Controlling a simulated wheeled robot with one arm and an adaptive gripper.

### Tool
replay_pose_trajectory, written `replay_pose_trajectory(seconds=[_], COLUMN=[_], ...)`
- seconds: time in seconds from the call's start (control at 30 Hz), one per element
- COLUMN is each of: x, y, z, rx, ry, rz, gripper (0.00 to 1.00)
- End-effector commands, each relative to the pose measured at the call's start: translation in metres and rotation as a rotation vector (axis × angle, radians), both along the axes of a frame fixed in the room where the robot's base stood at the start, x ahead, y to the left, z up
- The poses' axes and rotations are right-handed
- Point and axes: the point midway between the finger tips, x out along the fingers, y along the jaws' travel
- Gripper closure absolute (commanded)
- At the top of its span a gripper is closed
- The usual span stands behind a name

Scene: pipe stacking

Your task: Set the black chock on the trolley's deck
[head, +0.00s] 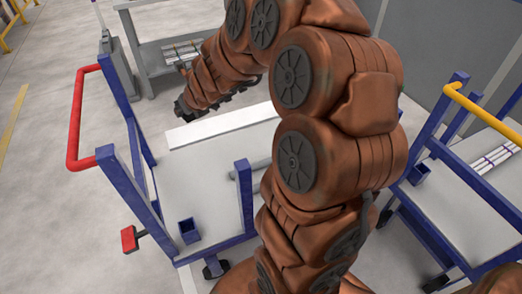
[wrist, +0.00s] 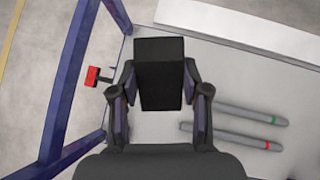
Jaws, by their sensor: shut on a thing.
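The black chock (wrist: 160,72) is a dark block held between the two fingers of my gripper (wrist: 158,90) in the wrist view. It appears above the pale grey deck (wrist: 225,83) of the red-handled trolley; I cannot tell the height of the gap. In the head view, my gripper (head: 184,107) is over the far left part of this trolley (head: 200,185), and the chock cannot be made out clearly there. Two grey pipes, one with a green mark (wrist: 240,112) and one with a red mark (wrist: 230,136), lie on the deck right of the chock.
A white beam (wrist: 245,28) lies along the deck's far side. Blue posts (wrist: 72,80) and a red handle (head: 75,120) stand at the left end. A small blue holder (head: 189,231) is near the front corner. A yellow-handled trolley (head: 470,190) stands right; a grey bench (head: 155,60) stands behind.

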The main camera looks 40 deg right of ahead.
Motion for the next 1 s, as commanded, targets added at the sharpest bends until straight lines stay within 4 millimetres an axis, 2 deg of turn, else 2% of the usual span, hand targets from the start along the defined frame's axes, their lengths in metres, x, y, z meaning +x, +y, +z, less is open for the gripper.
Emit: replay_pose_trajectory(seconds=[0.03, 0.1, 0.4, 0.8, 1.0], x=[-0.004, -0.01, -0.035, -0.068, -0.082], y=[-0.008, -0.022, -0.078, -0.143, -0.169], z=[-0.025, -0.048, -0.137, -0.248, -0.289], rx=[0.009, 0.006, 0.004, 0.003, 0.002], ry=[0.0, 0.001, 0.002, 0.003, 0.003], rz=[-0.012, -0.03, -0.1, -0.194, -0.238], gripper=[0.91, 0.91, 0.91, 0.91, 0.91])
